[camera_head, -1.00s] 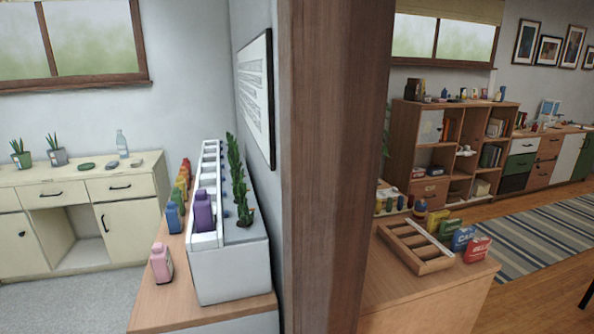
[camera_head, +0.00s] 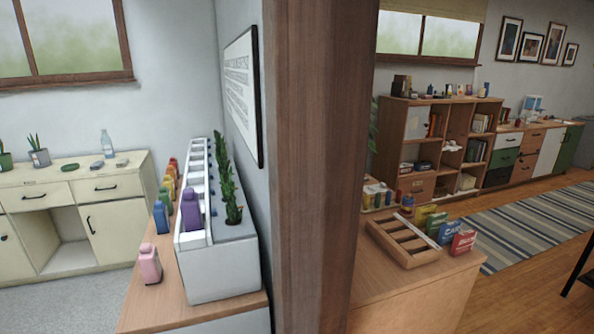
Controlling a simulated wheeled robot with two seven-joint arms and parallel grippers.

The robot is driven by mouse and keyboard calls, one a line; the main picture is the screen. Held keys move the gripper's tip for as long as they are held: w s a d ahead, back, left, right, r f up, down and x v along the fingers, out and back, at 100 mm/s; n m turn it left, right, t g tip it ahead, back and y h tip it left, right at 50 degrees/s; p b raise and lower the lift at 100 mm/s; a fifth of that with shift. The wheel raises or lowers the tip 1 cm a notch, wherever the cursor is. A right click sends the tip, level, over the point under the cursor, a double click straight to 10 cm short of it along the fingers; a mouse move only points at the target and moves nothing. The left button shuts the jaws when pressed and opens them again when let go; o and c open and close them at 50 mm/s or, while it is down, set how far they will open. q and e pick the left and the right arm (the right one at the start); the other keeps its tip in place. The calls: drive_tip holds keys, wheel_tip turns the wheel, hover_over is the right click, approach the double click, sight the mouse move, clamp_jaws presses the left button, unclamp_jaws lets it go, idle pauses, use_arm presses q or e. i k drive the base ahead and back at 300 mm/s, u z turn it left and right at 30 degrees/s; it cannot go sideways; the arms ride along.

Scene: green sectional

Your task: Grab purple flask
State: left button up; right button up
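The purple flask (camera_head: 191,210) stands upright in the near end of a long white rack (camera_head: 221,270), on a wooden-topped counter (camera_head: 150,310) left of the wooden post. Neither of my grippers shows in the head view.
A pink flask (camera_head: 150,264) and a blue flask (camera_head: 161,217) stand left of the rack, with several coloured ones behind. Green plants (camera_head: 229,185) grow along its right side. A thick wooden post (camera_head: 312,160) splits the view; right of it a wooden tray (camera_head: 402,243) lies on another counter.

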sight(191, 207)
drive_tip(key=z, duration=0.05)
drive_tip(key=k, duration=0.5)
drive_tip(key=z, duration=1.65)
drive_tip(key=i, duration=1.05)
drive_tip(key=u, duration=1.7)
